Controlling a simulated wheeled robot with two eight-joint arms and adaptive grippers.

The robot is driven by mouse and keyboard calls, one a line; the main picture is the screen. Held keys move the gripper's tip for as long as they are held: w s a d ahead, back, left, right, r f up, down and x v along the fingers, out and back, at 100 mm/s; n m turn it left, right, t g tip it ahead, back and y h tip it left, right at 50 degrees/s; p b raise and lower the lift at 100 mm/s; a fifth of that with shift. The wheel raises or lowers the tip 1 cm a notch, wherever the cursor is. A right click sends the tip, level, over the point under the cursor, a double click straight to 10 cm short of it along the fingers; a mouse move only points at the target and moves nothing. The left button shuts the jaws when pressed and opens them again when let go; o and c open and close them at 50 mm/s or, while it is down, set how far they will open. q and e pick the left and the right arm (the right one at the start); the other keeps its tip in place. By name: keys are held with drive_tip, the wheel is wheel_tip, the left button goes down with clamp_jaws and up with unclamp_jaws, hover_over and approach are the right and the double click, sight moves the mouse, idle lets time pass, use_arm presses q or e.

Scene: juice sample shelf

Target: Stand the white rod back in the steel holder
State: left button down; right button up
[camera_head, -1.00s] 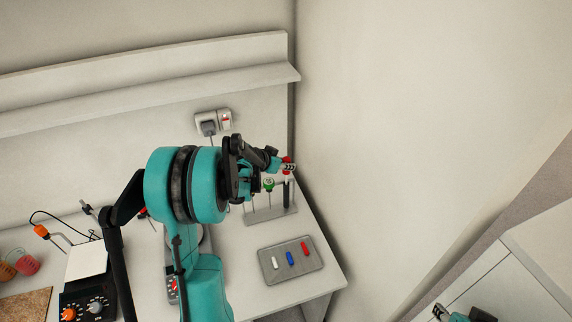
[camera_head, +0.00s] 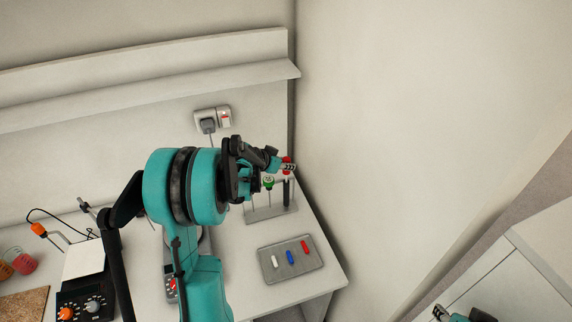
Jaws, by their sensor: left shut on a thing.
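The steel holder (camera_head: 282,214) stands at the back right of the bench, with thin upright pieces, a green-topped one (camera_head: 268,184) and a dark one (camera_head: 287,192) at it. My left gripper (camera_head: 288,167) is above the holder's right part, pointing right. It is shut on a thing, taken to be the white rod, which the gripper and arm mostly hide. A bit of red shows at its fingertips; I cannot tell what it belongs to. I cannot tell whether the held thing touches the holder. My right gripper (camera_head: 441,312) is partly in view at the bottom right, its jaws unclear.
A grey tray (camera_head: 266,270) with small white, blue and red bars lies in front of the holder. The wall with a socket (camera_head: 213,121) rises behind, another wall close to the right. A control box (camera_head: 80,305) and red flask (camera_head: 22,262) stand at left.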

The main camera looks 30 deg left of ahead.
use_arm(q)
drive_tip(key=c, duration=1.2)
unclamp_jaws()
drive_tip(key=shift+s+r, duration=0.1)
drive_tip(key=v, duration=1.2)
drive_tip(key=s+d+f+g+b, duration=0.1)
drive_tip(key=s+d+f+b, duration=0.25)
drive_tip(key=d, duration=0.35)
drive_tip(key=s+d+f+g+b, duration=0.1)
drive_tip(key=s+d+f+b, duration=0.3)
drive_tip(key=d, duration=0.3)
drive_tip(key=s+d+f+n+y+b, duration=0.1)
drive_tip(key=s+d+f+n+b, duration=0.1)
drive_tip(key=s+d+f+b, duration=0.7)
drive_tip(key=s+f+b, duration=0.1)
drive_tip(key=s+f, duration=0.1)
drive_tip(key=s, duration=0.1)
drive_tip(key=shift+y, duration=0.4)
